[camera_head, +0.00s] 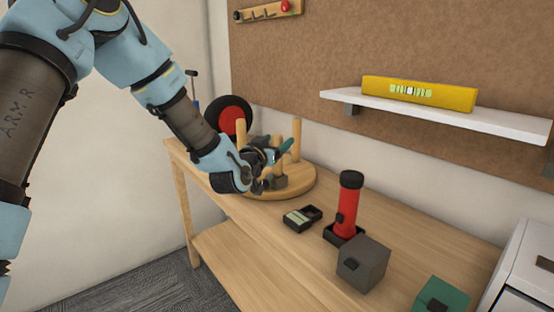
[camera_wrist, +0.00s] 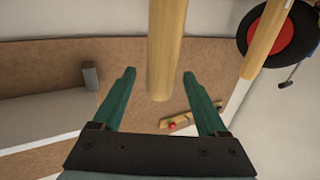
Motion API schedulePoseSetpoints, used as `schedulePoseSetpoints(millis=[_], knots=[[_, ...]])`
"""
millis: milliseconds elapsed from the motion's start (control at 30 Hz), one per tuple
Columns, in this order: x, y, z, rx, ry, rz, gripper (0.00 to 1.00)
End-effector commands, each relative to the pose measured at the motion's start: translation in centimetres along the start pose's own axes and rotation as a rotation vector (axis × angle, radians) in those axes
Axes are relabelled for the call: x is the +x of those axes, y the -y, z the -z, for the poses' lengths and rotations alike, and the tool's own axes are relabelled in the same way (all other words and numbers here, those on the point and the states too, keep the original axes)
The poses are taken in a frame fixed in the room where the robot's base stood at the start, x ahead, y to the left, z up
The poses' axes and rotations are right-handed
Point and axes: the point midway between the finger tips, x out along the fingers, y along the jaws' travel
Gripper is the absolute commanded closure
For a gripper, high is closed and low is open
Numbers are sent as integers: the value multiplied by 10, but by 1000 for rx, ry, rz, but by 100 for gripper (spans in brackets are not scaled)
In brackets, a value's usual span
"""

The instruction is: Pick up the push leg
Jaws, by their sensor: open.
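An upturned round wooden stool seat (camera_head: 302,184) lies on the workbench with pale wooden legs standing up from it. One leg (camera_head: 296,138) rises at the right and another leg (camera_head: 241,134) at the left. I cannot tell by marking which one is the push leg. My gripper (camera_head: 286,148) is over the seat among the legs, its green fingers partly hidden by my wrist. In the wrist view my gripper (camera_wrist: 159,74) is open, and a leg (camera_wrist: 166,45) shows between its fingers with a gap on each side. Another leg (camera_wrist: 264,40) is farther right.
The workbench (camera_head: 262,225) also holds a small black meter (camera_head: 302,218), a red flashlight (camera_head: 349,205), a grey box (camera_head: 362,263) and a green box (camera_head: 441,295). A red-and-black wheel (camera_head: 231,118) is behind the stool. A shelf (camera_head: 500,121) bears a yellow level (camera_head: 418,93).

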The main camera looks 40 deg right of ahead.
Motion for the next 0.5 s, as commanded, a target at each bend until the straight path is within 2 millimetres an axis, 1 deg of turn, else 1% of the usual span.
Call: schedulePoseSetpoints(millis=[33, 133, 233, 333, 500], knots=[[8, 0, 3, -2, 1, -1, 24], [21, -1, 1, -1, 1, -1, 24], [32, 0, 0, -1, 0, -1, 24], [36, 0, -1, 0, 1, -1, 24], [36, 0, -2, 0, 1, -1, 24]])
